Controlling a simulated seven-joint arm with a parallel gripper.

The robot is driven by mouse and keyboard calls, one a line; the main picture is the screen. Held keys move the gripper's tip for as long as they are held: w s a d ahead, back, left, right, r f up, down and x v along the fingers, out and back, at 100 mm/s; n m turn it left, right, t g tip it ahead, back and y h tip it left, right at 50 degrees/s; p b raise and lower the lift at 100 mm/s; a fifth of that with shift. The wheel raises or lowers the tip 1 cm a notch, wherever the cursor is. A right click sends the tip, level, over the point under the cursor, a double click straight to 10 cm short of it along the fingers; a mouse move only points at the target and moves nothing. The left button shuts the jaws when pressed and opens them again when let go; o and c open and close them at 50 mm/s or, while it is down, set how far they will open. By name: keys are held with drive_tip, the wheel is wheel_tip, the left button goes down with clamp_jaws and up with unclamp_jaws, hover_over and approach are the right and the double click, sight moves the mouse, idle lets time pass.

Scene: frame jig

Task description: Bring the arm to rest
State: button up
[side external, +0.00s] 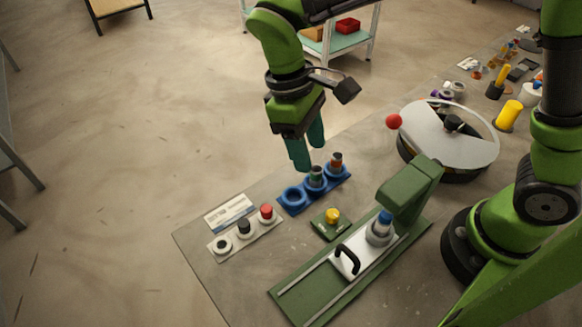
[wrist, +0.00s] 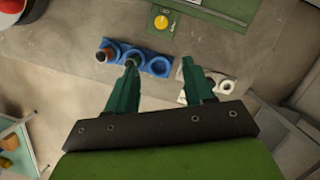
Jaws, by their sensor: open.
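My gripper (side external: 307,158) is open and empty, with green fingers pointing down above the table by the blue rack (side external: 283,207). The rack, also in the wrist view (wrist: 144,57), has three round places. The middle one holds a dark-topped piece (side external: 316,175) and one end holds a red-brown-topped piece (side external: 336,160). The other end place is empty. In the wrist view the left finger overlaps the middle piece; contact cannot be told there.
A pale strip (side external: 232,249) carries a black-topped, a red-topped and a white ring piece. A green fixture (side external: 410,185) stands over a blue-capped bottle (side external: 379,230) on a handled white slide. A yellow button (side external: 332,215) and a round disc machine (side external: 470,150) are near. Open floor lies left.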

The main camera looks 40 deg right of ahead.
drive_tip(key=s+d+r+m+t+y, duration=0.1)
drive_tip(key=s+d+r+m+t, duration=0.1)
drive_tip(key=d, duration=0.3)
drive_tip(key=s+d+r+m+t+y, duration=0.1)
drive_tip(key=s+d+r+m+t, duration=0.1)
drive_tip(key=d, duration=0.4)
drive_tip(key=s+d+r+m+t+y, duration=0.1)
drive_tip(key=s+d+r+m+t, duration=0.1)
drive_tip(key=d+r+m+t, duration=0.2)
drive_tip(key=shift+s+d+m+t, duration=0.35)
drive_tip(key=shift+d+m+t, duration=0.25)
drive_tip(key=shift+d+t, duration=0.4)
drive_tip(key=shift+d, duration=0.1)
